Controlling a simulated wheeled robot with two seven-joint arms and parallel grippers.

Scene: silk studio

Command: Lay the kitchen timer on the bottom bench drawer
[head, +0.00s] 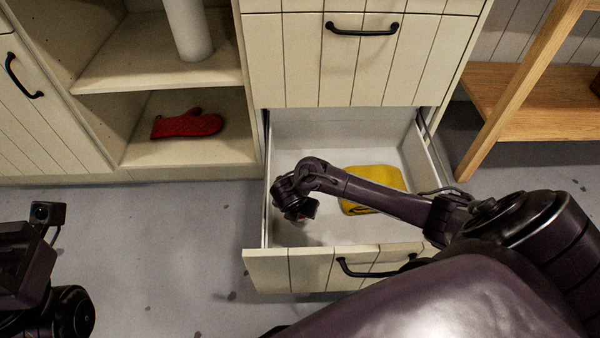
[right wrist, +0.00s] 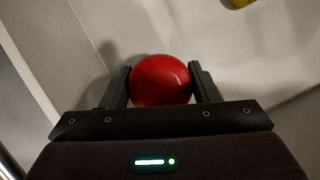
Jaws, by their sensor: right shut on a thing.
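The kitchen timer (right wrist: 161,80) is a round, glossy red thing in the right wrist view. My right gripper (right wrist: 162,84) is shut on it, one finger at each side. In the head view my right gripper (head: 301,211) hangs inside the open bottom bench drawer (head: 345,135), towards its left side. I cannot tell whether the timer touches the drawer floor. Part of my left arm's end shows at the left edge of the head view; its fingertips are not visible.
A yellow folded cloth (head: 375,188) lies in the drawer, right of my gripper. The drawer front (head: 310,268) has a black handle. A closed drawer (head: 360,60) is above. A red oven mitt (head: 187,124) lies on a shelf at left. A wooden stand (head: 525,85) is at right.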

